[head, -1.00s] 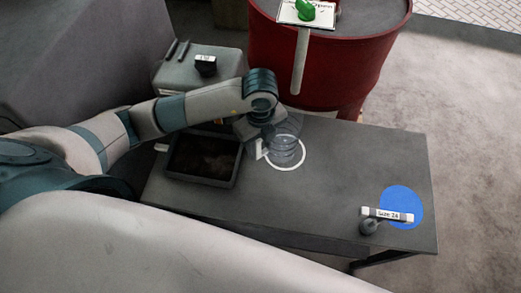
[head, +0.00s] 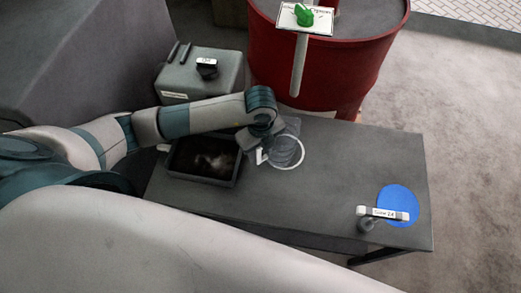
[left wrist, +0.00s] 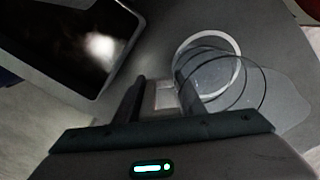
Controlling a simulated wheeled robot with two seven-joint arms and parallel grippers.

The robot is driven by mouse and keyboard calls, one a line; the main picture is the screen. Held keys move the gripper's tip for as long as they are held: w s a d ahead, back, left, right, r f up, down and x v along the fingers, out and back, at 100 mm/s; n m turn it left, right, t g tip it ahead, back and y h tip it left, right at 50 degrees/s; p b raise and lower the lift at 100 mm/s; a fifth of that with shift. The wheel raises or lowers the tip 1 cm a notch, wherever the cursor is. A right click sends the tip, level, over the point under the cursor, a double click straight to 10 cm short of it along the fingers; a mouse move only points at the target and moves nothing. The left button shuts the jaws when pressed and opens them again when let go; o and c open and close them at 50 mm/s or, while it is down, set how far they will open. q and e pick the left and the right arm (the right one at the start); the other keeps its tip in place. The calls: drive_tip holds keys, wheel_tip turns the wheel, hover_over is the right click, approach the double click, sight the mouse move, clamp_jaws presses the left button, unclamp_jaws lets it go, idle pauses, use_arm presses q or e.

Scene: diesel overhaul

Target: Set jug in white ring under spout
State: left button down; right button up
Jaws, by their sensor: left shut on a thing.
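The clear jug (head: 284,140) stands on or just above the table, over the white ring (head: 301,160). Its white handle (head: 260,157) points left. My left gripper (head: 261,146) is shut on the handle. In the left wrist view, the handle (left wrist: 165,97) sits between the fingers (left wrist: 162,100). There the clear jug (left wrist: 218,82) overlaps the white ring (left wrist: 207,37) but looks offset from it, toward the gripper. I cannot tell whether its base touches the table. The pale spout (head: 299,65) hangs down the red drum behind. My right gripper is out of view.
A dark tray (head: 234,181) lies left of the jug and also shows in the left wrist view (left wrist: 103,82). A grey canister (head: 220,72) stands behind it. A labelled tool (head: 385,213) rests by a blue disc (head: 401,199) at the right. The middle of the table (head: 330,190) is clear.

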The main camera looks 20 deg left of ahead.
use_arm(q)
drive_tip(key=shift+f, duration=0.15)
drive_tip(key=c, duration=1.2)
unclamp_jaws()
drive_tip(key=shift+o, duration=0.2)
drive_tip(key=shift+r, duration=0.25)
drive_tip(key=shift+r, duration=0.35)
wheel_tip(320, 180, up, 10)
drive_tip(key=b, duration=0.2)
drive_tip(key=shift+f+b, duration=0.2)
drive_tip(key=shift+b, duration=0.1)
drive_tip(key=shift+r, duration=0.75)
